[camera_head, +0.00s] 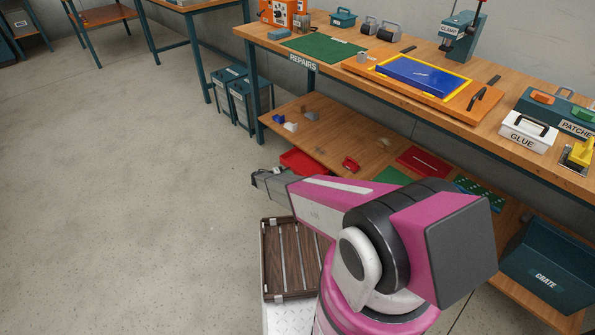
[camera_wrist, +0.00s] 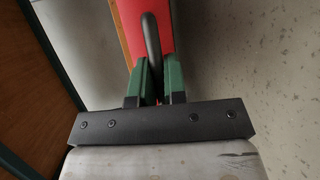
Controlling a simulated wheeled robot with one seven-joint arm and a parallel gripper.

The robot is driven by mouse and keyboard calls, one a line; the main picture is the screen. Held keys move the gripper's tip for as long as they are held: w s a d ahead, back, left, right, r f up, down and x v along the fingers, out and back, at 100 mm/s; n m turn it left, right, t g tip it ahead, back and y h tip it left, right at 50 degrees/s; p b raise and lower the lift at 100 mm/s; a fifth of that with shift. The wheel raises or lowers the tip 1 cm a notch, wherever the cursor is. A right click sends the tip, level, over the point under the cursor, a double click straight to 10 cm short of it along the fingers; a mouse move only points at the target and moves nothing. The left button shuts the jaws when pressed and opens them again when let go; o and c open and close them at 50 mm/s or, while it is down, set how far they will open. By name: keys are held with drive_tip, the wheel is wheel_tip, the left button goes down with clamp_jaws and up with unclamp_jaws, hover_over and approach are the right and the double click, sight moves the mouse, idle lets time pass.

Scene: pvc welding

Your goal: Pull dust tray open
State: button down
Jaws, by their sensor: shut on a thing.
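The red dust tray (camera_head: 303,162) shows at the left front edge of the lower shelf, partly hidden by my arm. How far out it sits is hard to tell. Its red front (camera_wrist: 133,22) and a dark grey bar handle (camera_wrist: 152,42) fill the upper middle of the wrist view. My gripper (camera_wrist: 159,78) has its two green fingers on either side of the handle and is shut on it. In the head view, my gripper (camera_head: 264,178) is in front of the tray, low over the floor.
The repair bench (camera_head: 345,82) holds a blue panel (camera_head: 423,78) and tools. Its lower shelf (camera_head: 330,135) carries small parts and coloured mats. Dark bins (camera_head: 240,100) stand left of the bench. A blue crate (camera_head: 548,265) is at right. The floor (camera_head: 120,190) at left is clear.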

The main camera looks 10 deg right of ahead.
drive_tip(key=shift+s+a, duration=0.45)
drive_tip(key=shift+a, duration=0.25)
drive_tip(key=c, duration=1.2)
unclamp_jaws()
drive_tip(key=v, duration=1)
drive_tip(key=shift+a, duration=0.35)
drive_tip(key=shift+s+r, duration=0.1)
